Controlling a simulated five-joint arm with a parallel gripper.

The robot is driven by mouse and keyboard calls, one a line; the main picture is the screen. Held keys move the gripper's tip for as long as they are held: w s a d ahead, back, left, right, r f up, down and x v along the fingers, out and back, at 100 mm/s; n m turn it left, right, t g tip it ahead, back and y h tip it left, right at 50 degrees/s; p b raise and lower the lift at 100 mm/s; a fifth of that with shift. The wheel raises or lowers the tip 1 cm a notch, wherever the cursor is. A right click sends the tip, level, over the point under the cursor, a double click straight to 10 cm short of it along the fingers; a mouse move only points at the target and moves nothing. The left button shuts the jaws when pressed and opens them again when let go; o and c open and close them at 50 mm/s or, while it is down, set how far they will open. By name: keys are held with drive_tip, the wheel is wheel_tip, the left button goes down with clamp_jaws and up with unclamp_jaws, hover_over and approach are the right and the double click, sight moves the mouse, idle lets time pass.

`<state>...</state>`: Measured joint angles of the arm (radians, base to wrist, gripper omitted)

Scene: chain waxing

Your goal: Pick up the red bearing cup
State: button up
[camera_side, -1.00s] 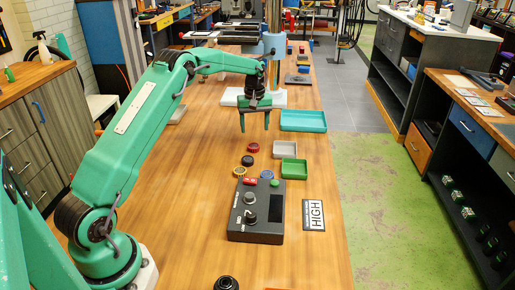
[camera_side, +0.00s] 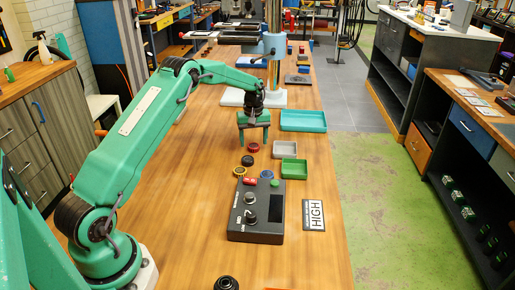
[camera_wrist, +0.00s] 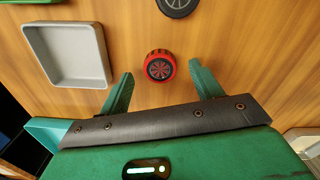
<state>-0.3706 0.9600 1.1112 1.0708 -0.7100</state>
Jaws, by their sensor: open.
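The red bearing cup (camera_side: 253,148) stands on the wooden table, and it also shows in the wrist view (camera_wrist: 160,66) as a ribbed red ring with a dark spoked centre. My gripper (camera_side: 254,142) is open above the table, pointing down, close to the cup. In the wrist view the two green fingers (camera_wrist: 163,80) are spread apart, and the cup lies between them, near the fingertips. Nothing is held. I cannot tell the exact height of the fingertips over the cup.
A black cup (camera_side: 247,160) and a yellow cup (camera_side: 239,171) stand nearby. A grey tray (camera_side: 285,155), a green tray (camera_side: 303,177) and a teal tray (camera_side: 318,127) lie to the right. A dark control box (camera_side: 238,235) with knobs sits in front. The left table area is clear.

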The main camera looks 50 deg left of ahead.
drive_tip(key=shift+f, duration=0.95)
drive_tip(key=c, duration=1.1)
